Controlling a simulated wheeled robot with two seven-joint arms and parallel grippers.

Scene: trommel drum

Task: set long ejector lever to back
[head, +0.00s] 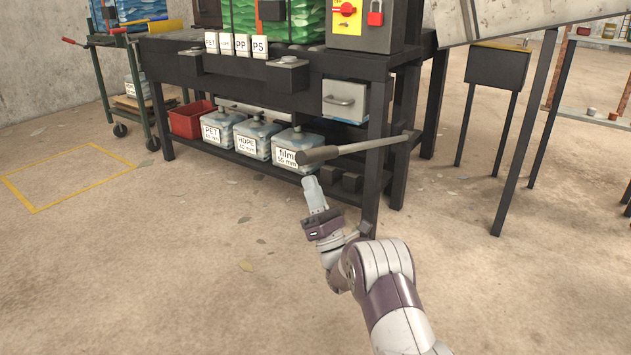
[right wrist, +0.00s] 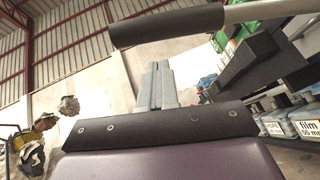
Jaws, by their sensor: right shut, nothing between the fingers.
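The long ejector lever (head: 345,148) juts out to the left from a pivot by the front right leg of the dark workbench. It has a thick dark grip at its free end and a grey rod. In the right wrist view its dark grip (right wrist: 165,26) crosses the top of the picture, just beyond my fingertips. My right gripper (head: 314,187) is shut and empty, pointing up just below the grip, apart from it. Its closed fingers also show in the right wrist view (right wrist: 158,85). My left gripper is not in view.
The workbench (head: 270,75) has a lower shelf with a red bin (head: 190,120) and labelled tubs, including film (head: 293,150). A control box with a red padlock (head: 375,14) stands on top. A dark box on legs (head: 497,65) is at right. Floor in front is clear.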

